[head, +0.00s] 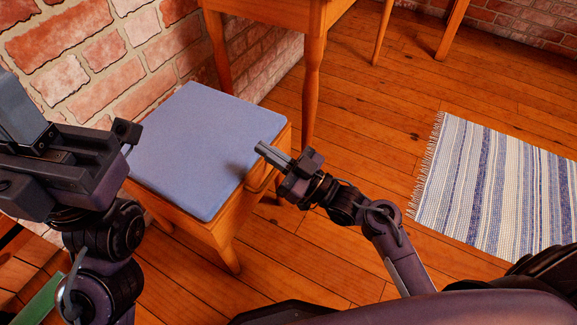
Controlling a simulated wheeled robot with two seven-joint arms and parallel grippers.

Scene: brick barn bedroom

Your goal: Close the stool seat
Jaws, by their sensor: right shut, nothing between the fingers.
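The wooden stool (205,232) stands beside the brick wall, left of centre. Its blue seat (205,145) lies flat over the wooden frame, with no clear gap along the visible edges. My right gripper (262,150) is shut and empty at the right edge of the seat, its fingertips pointing left over the blue surface. I cannot tell whether they touch it. My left gripper (22,110) is close to the camera at the left edge, left of the stool. Its fingers are partly out of frame, and I cannot tell whether it is open or shut.
A wooden table (313,75) stands just behind the stool, its legs close to the seat. The brick wall (95,60) is at the left. A striped rug (500,190) lies on the right. The plank floor (370,130) between is clear.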

